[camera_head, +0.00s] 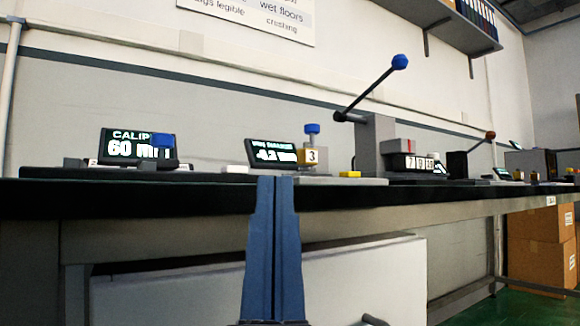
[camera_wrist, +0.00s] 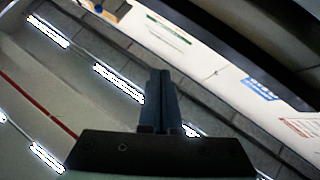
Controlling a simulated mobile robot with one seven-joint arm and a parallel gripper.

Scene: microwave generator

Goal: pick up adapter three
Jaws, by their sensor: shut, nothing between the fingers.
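A small yellow block with a white label reading 3 and a blue knob on a stem above it, taken as adapter three (camera_head: 309,156), stands upright on the workbench, just right of a lit display. My gripper (camera_head: 275,180) is blue and points upward in front of the bench edge, its tips lower and left of the adapter and apart from it. Its fingers are together with nothing between them. In the wrist view my gripper (camera_wrist: 161,74) is also shut, against ceiling lights and walls. The adapter does not show there.
The dark bench edge (camera_head: 150,197) runs across behind my gripper. A calibration display (camera_head: 138,145) stands left. A lever press (camera_head: 375,140) with a blue-knobbed handle stands right, near a number counter (camera_head: 420,163). Cardboard boxes (camera_head: 540,245) sit on the floor at right.

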